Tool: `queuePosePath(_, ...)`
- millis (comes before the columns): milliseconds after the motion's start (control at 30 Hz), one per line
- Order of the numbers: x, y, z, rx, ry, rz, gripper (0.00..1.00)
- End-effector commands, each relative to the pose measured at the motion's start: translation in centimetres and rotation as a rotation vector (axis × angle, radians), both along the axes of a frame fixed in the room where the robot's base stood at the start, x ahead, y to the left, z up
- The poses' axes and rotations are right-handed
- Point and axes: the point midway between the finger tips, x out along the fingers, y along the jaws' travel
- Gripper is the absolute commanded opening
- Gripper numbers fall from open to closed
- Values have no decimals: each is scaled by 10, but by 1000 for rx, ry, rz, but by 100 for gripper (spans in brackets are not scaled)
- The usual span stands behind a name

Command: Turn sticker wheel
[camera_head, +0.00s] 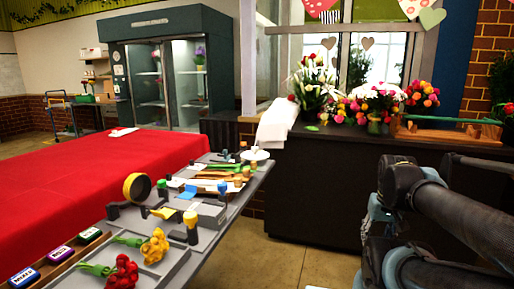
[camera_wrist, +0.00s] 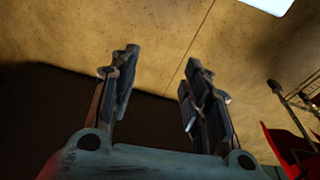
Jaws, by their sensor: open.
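A round wheel with a yellow face and a dark rim (camera_head: 137,187) stands upright on the grey work table (camera_head: 222,222) in the head view; it looks like the sticker wheel, but its stickers are too small to make out. My gripper (camera_wrist: 160,78) shows in the wrist view with its two dark fingers spread apart and nothing between them. It faces the tan floor (camera_wrist: 165,25), well away from the wheel. In the head view my arm is at the right, and the gripper's fingers are not seen there. The wheel is not in the wrist view.
Trays with red flowers (camera_head: 122,273) and yellow flowers (camera_head: 155,246) lie near the wheel. Several small bottles and tools crowd the table. A red-covered table (camera_head: 85,180) is left. A dark counter (camera_head: 320,185) with bouquets stands behind. Open floor (camera_head: 285,262) lies between table and arm.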

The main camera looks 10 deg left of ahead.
Motion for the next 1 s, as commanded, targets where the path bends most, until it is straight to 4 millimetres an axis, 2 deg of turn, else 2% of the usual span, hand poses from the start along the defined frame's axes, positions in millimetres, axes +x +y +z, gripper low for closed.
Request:
queuePosePath(67,5,4,9,3,-4,24,44)
queuePosePath(167,25,14,33,9,-10,81,44)
queuePosePath(267,51,30,66,16,-21,164,44)
queuePosePath(467,109,75,132,33,-46,353,44)
queuePosePath(600,147,114,174,47,-63,483,44)
queuePosePath(767,188,167,218,62,-86,631,44)
queuePosePath(1000,239,260,273,87,-120,849,44)
